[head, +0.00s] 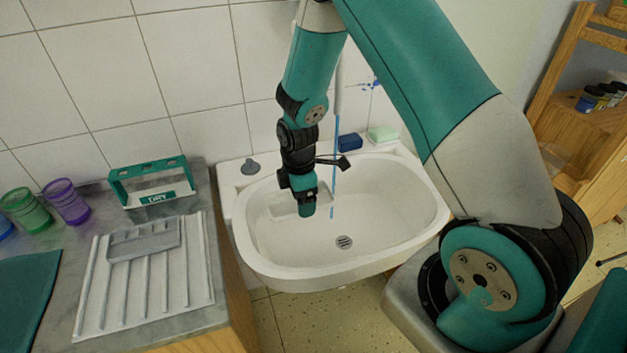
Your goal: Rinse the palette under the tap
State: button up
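My gripper (307,208) hangs down into the white sink (400,225), left of the tap's water. A pale, flat, rectangular piece, which looks like the palette (284,210), shows on both sides of its fingertips. The gripper appears shut on it, though the fingers hide the contact. The palette is above the basin floor, near its back left. A thin blue stream of water (334,190) falls from the tap (339,90) just right of the palette and appears clear of it. My arm partly hides the tap.
A grey compartmented tray (145,241) lies on the white ridged draining mat (192,285) at left. Behind it stands a teal rack marked DRY (150,182). Green (25,210) and purple (67,202) cups stand farther left. A blue sponge (350,142) and soap (382,134) sit on the sink's back rim.

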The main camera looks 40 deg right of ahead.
aim_at(288, 215)
jog(key=shift+s+a+r+p, duration=0.35)
jog(key=shift+a+r+p, duration=0.3)
jog(key=shift+a, duration=0.15)
jog(key=shift+s+a+r+p, duration=0.3)
jog(key=shift+a+r+p, duration=0.2)
jog(key=shift+a+r, duration=0.25)
jog(key=shift+s+a+r+p, duration=0.35)
jog(key=shift+a+r+p, duration=0.25)
jog(key=shift+a, duration=0.2)
